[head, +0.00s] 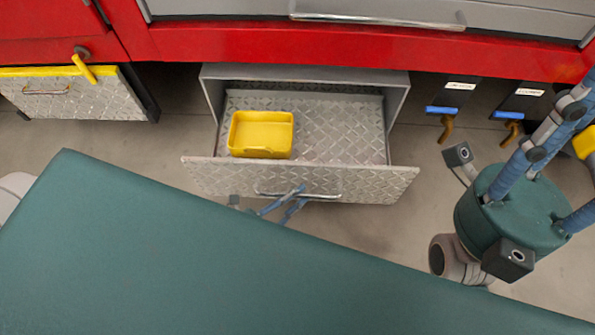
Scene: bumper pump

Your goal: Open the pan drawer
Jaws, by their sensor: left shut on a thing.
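The pan drawer (215,176) is a grey diamond-plate drawer under the red bumper. It is pulled well out of its grey housing, so its inside floor shows. A silver bar handle (325,196) runs along the middle of its front. My left gripper (286,200), with blue fingers, is shut on the handle near its middle. The rest of that gripper is hidden behind my green body part. My right gripper does not show.
A yellow tray (260,134) sits in the drawer on the left. A diamond-plate box (75,97) with a yellow lever (84,68) stands at left. Two blue-and-brass valves (445,118) (511,122) hang at right. Bare grey floor shows around the drawer.

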